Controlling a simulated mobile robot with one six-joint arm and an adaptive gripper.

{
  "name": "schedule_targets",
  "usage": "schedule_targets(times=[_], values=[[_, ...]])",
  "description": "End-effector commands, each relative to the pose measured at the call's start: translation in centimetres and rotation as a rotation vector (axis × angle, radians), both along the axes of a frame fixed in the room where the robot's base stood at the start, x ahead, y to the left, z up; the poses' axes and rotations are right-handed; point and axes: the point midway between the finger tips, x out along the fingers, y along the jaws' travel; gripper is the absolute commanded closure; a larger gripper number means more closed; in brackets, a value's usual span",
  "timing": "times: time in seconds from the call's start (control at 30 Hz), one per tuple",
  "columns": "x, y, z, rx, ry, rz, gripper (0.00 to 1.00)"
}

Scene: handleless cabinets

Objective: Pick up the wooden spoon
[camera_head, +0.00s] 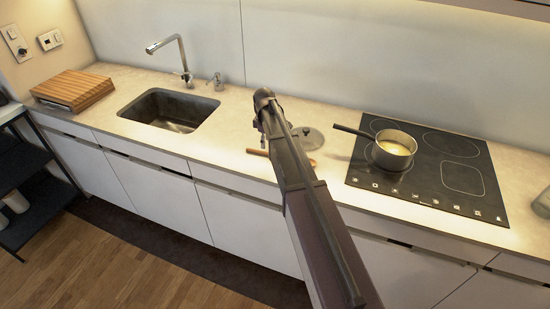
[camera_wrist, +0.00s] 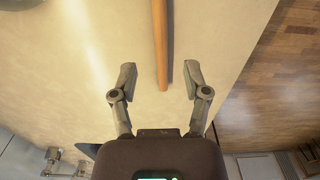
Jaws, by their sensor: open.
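The wooden spoon (camera_head: 257,152) lies on the counter between the sink and the hob; my arm hides its middle part in the head view. In the wrist view its handle (camera_wrist: 160,45) runs from the top edge down to an end between my fingertips. My gripper (camera_wrist: 160,80) is open, with one finger on each side of the handle's end and a gap on both sides. The spoon's bowl is not visible in the wrist view.
A grey lid (camera_head: 309,138) lies on the counter by the spoon. A saucepan (camera_head: 394,150) stands on the black hob (camera_head: 455,180), its handle pointing left toward the lid. The sink (camera_head: 168,110) and a wooden board (camera_head: 73,90) are to the left. The counter's front edge is close to the spoon.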

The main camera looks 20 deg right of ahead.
Motion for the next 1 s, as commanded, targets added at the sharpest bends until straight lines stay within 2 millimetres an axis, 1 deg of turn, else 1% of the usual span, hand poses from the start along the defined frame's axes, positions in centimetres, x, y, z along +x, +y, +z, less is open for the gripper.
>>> schedule_targets(times=[0.23,0.37,1.0], values=[[0.0,0.0,0.0,0.0,0.0,0.0,0.39],[0.0,0.0,-0.3,0.0,0.0,0.0,0.39],[-0.1,0.0,-4.8,0.0,0.0,-0.001,0.39]])
